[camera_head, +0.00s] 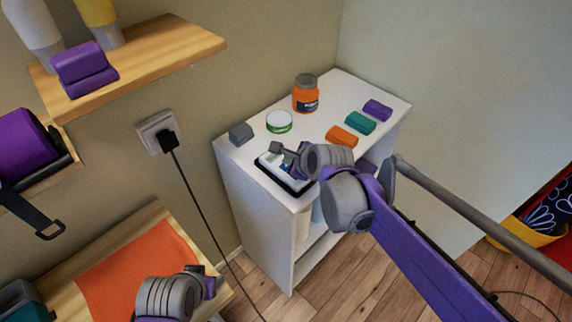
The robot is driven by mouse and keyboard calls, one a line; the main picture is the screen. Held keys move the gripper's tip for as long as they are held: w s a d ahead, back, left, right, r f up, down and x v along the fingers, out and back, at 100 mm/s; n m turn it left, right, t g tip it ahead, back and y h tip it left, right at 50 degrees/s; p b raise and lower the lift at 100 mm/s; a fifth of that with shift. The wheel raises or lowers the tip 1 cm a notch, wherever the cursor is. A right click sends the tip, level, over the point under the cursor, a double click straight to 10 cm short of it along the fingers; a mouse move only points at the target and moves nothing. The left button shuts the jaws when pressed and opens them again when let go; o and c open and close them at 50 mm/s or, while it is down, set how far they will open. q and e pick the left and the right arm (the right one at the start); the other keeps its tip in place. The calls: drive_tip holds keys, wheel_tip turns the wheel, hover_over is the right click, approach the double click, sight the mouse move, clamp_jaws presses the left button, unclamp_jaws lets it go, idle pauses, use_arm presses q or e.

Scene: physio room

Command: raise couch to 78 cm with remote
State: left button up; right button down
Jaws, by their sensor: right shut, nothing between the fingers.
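A flat item with a pale face and dark rim (270,163) lies on top of the white cabinet, near its front left edge. It may be the remote, but I cannot tell for sure. My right gripper (285,154) is shut and empty, with its fingertips just over or touching this item. The gripper and wrist hide part of it. My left gripper (207,282) is at the bottom of the view, over the wooden surface by the orange cloth; its fingers are too unclear to tell open from shut. I cannot make out the couch or a height reading.
The white cabinet (240,172) also bears an orange jar (306,94), a green-white tin (279,122), a grey block (241,133) and orange (342,136), teal (360,123) and purple (377,110) blocks. A plugged-in cord (205,220) hangs left of it. A wooden shelf (170,55) is above left.

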use_arm(q)
drive_tip(key=shift+f, duration=0.2)
use_arm(e)
drive_tip(key=shift+f, duration=0.4)
idle(3.1)
use_arm(q)
drive_tip(key=shift+w+r+p, duration=0.1)
drive_tip(key=shift+r+p, duration=0.4)
drive_tip(key=shift+r, duration=0.25)
use_arm(e)
drive_tip(key=shift+r, duration=0.85)
wheel_tip(320, 180, up, 5)
drive_tip(key=p, duration=0.4)
use_arm(q)
drive_tip(key=r, duration=0.4)
drive_tip(key=shift+w, duration=0.35)
